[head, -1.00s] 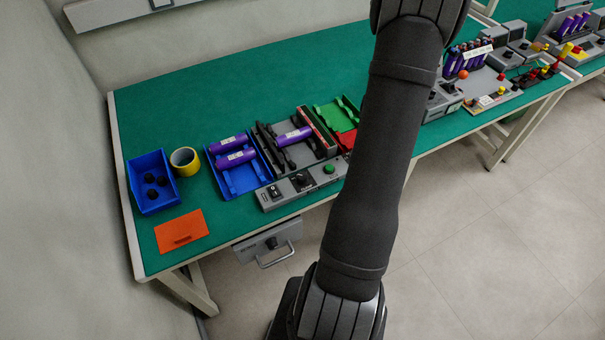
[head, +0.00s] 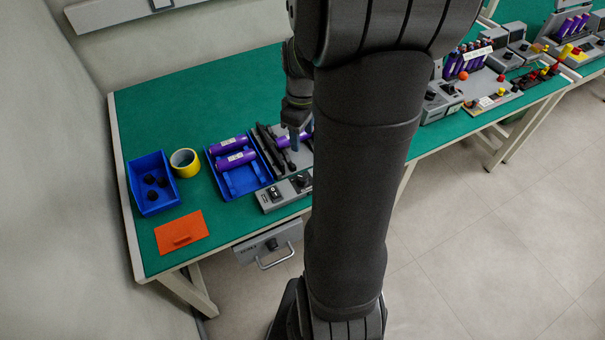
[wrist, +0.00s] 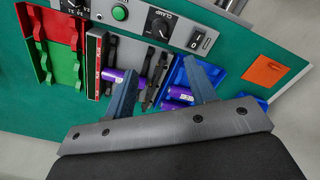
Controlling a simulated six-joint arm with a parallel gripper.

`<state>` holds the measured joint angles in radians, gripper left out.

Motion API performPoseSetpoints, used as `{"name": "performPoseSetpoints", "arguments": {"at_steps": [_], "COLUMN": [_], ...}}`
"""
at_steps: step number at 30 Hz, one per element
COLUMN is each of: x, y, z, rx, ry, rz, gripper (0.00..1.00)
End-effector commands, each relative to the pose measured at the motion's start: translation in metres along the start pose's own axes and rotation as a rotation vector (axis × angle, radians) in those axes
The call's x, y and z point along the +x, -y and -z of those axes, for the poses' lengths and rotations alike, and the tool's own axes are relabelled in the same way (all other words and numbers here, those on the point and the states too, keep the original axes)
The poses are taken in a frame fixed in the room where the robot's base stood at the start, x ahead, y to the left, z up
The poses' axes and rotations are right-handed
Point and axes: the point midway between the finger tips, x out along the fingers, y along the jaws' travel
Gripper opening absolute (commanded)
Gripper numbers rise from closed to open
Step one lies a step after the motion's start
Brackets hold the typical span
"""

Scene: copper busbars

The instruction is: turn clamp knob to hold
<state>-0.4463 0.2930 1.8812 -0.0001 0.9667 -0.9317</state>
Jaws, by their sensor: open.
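The clamp knob (wrist: 159,22) is a black dial on the grey control panel, under the label CLAMP, in the wrist view. In the head view the knob (head: 303,181) shows at the panel, partly beside my arm. My gripper (wrist: 164,78) is open, its two blue-grey fingers spread, above the fixture and apart from the knob. In the head view my gripper (head: 294,140) hangs over the fixture, behind the panel. A purple cell (wrist: 122,79) lies in the grey fixture, seen between the fingers.
A green push button (wrist: 120,13) and a rocker switch (wrist: 201,41) flank the knob. A blue tray (head: 236,191) with purple cells, a yellow tape roll (head: 185,163), a blue bin (head: 150,205) and an orange plate (head: 181,233) lie left. Green and red trays adjoin the fixture.

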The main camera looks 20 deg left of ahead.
Motion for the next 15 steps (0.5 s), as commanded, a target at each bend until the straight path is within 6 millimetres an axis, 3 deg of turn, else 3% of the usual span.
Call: {"name": "performPoseSetpoints", "arguments": {"at_steps": [15], "x": [0.091], "y": [0.000], "z": [-0.001], "rx": [0.003], "ry": [0.003], "rz": [0.005], "gripper": [0.51]}}
